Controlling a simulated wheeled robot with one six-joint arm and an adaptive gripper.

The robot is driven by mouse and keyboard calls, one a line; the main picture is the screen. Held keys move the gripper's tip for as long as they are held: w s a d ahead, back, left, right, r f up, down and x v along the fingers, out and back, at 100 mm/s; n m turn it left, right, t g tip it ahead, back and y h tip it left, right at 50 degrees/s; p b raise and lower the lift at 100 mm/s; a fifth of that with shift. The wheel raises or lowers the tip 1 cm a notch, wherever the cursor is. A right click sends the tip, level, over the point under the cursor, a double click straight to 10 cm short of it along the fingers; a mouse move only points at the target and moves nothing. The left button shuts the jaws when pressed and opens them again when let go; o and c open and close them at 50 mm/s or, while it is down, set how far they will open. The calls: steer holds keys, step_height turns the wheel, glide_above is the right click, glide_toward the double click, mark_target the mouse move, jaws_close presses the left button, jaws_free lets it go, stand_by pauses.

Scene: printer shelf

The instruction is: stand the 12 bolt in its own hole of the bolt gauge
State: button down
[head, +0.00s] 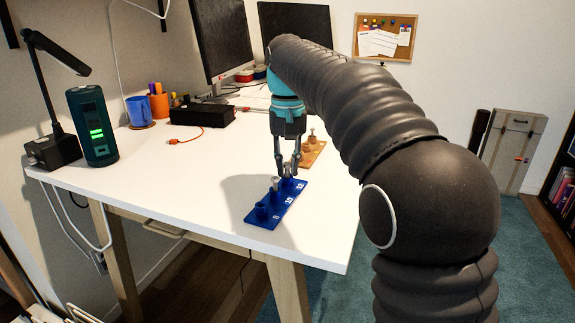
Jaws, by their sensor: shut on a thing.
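The blue bolt gauge (268,219) lies near the front right edge of the white desk, with white numbers along its side; the one at its far end looks like 12. A raised blue piece stands at its near end, and a pale grey bolt head (275,184) shows near its middle. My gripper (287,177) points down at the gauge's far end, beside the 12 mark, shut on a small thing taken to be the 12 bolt. The fingers mostly hide that bolt, and I cannot tell whether it is in the hole or just above it.
An orange-brown block (316,152) with small upright bolts stands just behind my gripper. A black box (202,115), a dark green cylinder with green lights (93,125), a blue mug (139,110) and a lamp stand to the left. The desk left of the gauge is clear.

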mark_target(288, 164)
steer(key=c, duration=1.1)
jaws_free()
steer(key=shift+f, duration=0.1)
step_height(288, 164, up, 12)
steer(key=p, duration=0.4)
